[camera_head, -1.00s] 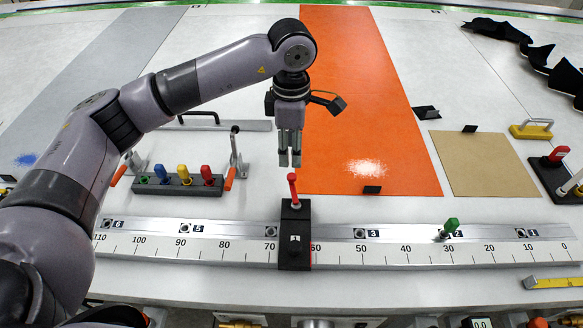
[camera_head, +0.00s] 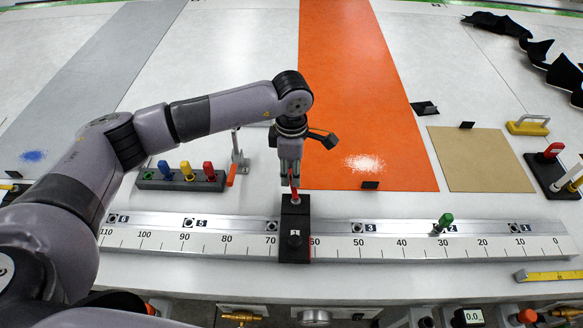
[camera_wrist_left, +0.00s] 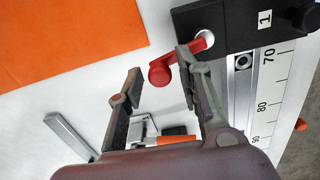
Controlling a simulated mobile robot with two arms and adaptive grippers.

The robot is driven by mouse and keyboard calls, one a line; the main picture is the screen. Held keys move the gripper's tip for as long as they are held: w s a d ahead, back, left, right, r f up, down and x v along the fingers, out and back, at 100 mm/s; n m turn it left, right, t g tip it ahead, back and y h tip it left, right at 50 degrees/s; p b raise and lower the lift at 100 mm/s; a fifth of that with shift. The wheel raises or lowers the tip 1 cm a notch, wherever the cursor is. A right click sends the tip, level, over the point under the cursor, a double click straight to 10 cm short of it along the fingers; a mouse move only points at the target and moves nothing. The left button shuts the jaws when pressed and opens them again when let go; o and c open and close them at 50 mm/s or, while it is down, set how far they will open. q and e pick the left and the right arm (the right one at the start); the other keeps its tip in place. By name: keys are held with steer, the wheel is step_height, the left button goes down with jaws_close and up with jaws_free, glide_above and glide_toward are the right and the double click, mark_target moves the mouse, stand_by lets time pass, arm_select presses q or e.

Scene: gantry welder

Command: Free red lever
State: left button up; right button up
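The red lever (camera_head: 295,190) stands up from the black block marked 1 (camera_head: 294,232), which sits across the ruler rail (camera_head: 200,236). In the left wrist view the red lever (camera_wrist_left: 180,64) ends in a round red knob; its other end sits in a pale round fitting on the black block (camera_wrist_left: 235,25). My left gripper (camera_head: 289,180) points down at the lever's top and partly covers it. In the left wrist view my left gripper (camera_wrist_left: 160,62) is open, with the knob between or just beyond its fingertips; contact cannot be told. My right gripper is not in view.
A dark rack (camera_head: 180,181) with green, yellow, blue and red pegs lies left of the gripper, beside a toggle clamp (camera_head: 236,160). The orange mat (camera_head: 370,100) behind is mostly clear.

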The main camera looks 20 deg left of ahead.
arm_select(q)
jaws_close()
stand_by(0.4)
steer(key=shift+s+a+f+n+b, duration=0.15)
steer(key=shift+a+n+b, duration=0.1)
steer(key=shift+n+b, duration=0.35)
steer(key=shift+s+a+n+b, duration=0.15)
steer(key=shift+a+n+b, duration=0.1)
steer(key=shift+n+b, duration=0.35)
steer(key=s+n+b, duration=0.1)
steer(key=n, duration=0.1)
steer(key=a+n+b, duration=0.1)
steer(key=n+b, duration=0.1)
steer(key=shift+s+a, duration=0.2)
steer(key=shift+s, duration=0.2)
steer(key=n+b, duration=0.1)
steer(key=s+n+b, duration=0.1)
steer(key=n+b, duration=0.1)
steer(key=n, duration=0.1)
steer(key=shift+s+a, duration=0.25)
steer(key=shift+s, duration=0.05)
steer(key=shift+s+n+b, duration=0.55)
steer(key=shift+s+n, duration=0.05)
steer(key=shift+n, duration=0.6)
steer(key=shift+s+d+n+b, duration=0.1)
steer(key=shift+s+n+b, duration=0.5)
steer(key=shift+n, duration=0.6)
steer(key=shift+r, duration=0.2)
